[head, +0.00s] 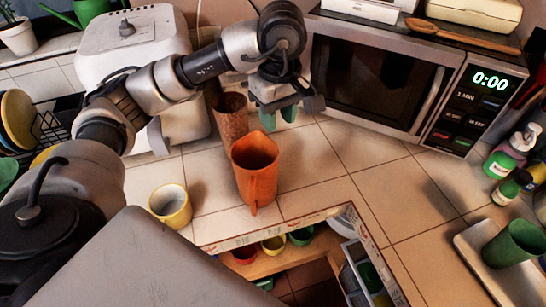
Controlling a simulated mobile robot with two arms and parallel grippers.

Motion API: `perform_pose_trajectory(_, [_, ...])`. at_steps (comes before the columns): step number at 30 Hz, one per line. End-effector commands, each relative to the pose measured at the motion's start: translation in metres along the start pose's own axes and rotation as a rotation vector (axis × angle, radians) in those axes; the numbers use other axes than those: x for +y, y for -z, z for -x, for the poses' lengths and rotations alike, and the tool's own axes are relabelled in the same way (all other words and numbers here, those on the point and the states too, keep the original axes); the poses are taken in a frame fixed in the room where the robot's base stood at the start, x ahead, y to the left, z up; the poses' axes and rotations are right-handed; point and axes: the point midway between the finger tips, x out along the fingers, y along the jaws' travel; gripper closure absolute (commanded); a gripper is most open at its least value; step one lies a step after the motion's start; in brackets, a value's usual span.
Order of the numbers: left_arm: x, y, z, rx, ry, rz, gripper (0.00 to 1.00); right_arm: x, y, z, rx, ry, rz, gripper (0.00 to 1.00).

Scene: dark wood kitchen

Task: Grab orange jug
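The orange jug (256,165) stands upright on the tiled counter, near the counter's front edge, with its handle toward me. My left gripper (280,118) hangs above the counter behind the jug, between it and the microwave. My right gripper is not in view.
A brown speckled cylinder (230,118) stands close behind the jug. A yellow cup (171,205) is to its left. The microwave (375,80) stands behind. A green cup (514,243) and bottles (511,155) are right.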

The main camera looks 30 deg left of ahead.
Motion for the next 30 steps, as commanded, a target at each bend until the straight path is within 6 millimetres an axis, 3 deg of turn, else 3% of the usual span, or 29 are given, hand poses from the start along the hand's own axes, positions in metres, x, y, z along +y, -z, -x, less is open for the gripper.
perform_pose_trajectory(4, [-0.002, 0.001, -0.019, 0.002, 0.009, 0.0, 0.64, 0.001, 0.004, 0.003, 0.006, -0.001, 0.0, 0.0])
perform_pose_trajectory(9, [-0.001, 0.001, -0.044, 0.001, 0.008, 0.001, 0.64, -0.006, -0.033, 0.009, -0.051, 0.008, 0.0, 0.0])
perform_pose_trajectory(13, [-0.001, 0.001, -0.054, 0.002, 0.005, -0.001, 0.64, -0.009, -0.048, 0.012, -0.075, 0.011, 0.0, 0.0])
perform_pose_trajectory(16, [0.0, 0.003, -0.061, 0.0, 0.006, 0.0, 0.64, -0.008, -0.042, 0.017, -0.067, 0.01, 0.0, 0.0])
perform_pose_trajectory(23, [0.003, 0.007, -0.095, -0.001, 0.006, -0.001, 0.64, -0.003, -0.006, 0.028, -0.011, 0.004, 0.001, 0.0])
perform_pose_trajectory(30, [0.004, 0.007, -0.107, 0.001, 0.002, -0.001, 0.64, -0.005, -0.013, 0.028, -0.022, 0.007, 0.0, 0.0])
